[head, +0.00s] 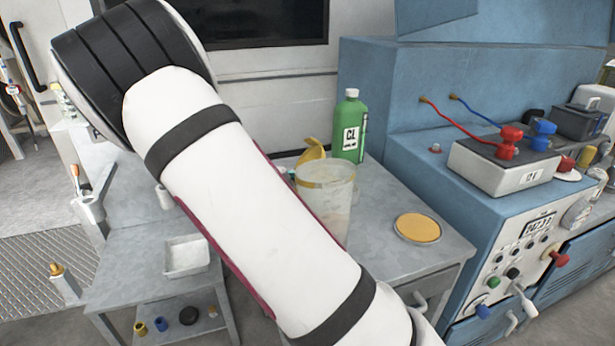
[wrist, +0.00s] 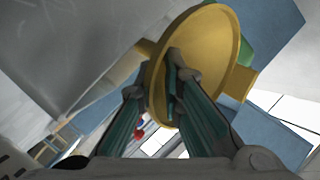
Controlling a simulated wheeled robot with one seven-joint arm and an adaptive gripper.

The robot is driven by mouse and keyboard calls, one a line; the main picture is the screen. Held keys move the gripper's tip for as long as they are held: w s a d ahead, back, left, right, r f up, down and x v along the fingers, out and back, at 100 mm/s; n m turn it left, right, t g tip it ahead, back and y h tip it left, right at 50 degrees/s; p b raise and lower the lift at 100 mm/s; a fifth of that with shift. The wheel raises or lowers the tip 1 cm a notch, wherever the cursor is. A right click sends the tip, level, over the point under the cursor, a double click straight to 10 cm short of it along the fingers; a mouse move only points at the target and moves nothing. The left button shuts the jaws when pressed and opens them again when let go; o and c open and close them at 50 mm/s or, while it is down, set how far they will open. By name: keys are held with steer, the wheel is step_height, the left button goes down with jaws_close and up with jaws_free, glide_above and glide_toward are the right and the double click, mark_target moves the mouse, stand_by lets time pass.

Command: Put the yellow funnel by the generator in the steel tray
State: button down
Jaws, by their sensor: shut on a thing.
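The yellow funnel (wrist: 218,45) fills the upper middle of the wrist view, its wide round rim tilted. My gripper (wrist: 154,82) is shut on its rim, with one finger on either side. A yellow piece (head: 312,150), which looks like the same funnel, shows in the head view in front of the green bottle, partly hidden. My arm hides the gripper in the head view. The steel tray (head: 187,255) is a shallow, empty-looking grey box on the lower table at the left. The blue generator (head: 490,235) with its control panel stands at the right.
A green bottle (head: 350,125), a clear jug (head: 327,190) and a round yellow-topped dish (head: 418,228) stand on the grey table (head: 385,265). A battery (head: 495,165) with red and blue clamps sits on the generator. Several small items lie on the shelf under the tray's table.

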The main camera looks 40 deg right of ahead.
steer(key=shift+f, duration=0.35)
steer(key=c, duration=1.7)
jaws_free()
steer(key=shift+o, duration=0.2)
steer(key=v, duration=1.2)
